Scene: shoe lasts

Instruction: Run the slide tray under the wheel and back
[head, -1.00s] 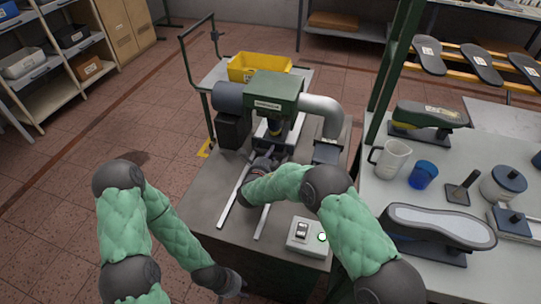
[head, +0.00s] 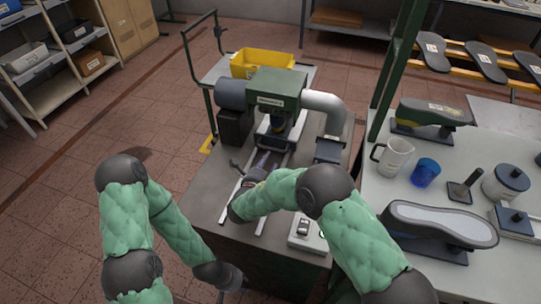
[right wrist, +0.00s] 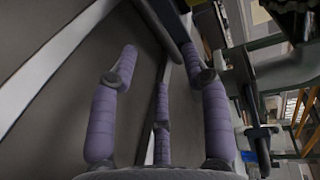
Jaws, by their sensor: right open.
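The green-headed machine (head: 275,90) stands at the back of the grey bench, with its dark wheel (head: 277,124) low under the head. The pale slide tray (head: 298,132) shows in part under the head, largely hidden by the machine. My right gripper (head: 264,160) is open over the rails in front of the wheel, apart from the tray. In the right wrist view its purple fingers (right wrist: 162,110) are spread with nothing held between them. My left gripper (head: 235,285) hangs low beside the bench front; its fingers are too small to read.
Two pale rails (head: 230,196) run along the bench (head: 205,190). A switch box (head: 308,233) sits at the bench's front right. The right table holds a jug (head: 394,157), a blue cup (head: 425,172) and a shoe last (head: 438,225). A yellow bin (head: 262,64) stands behind.

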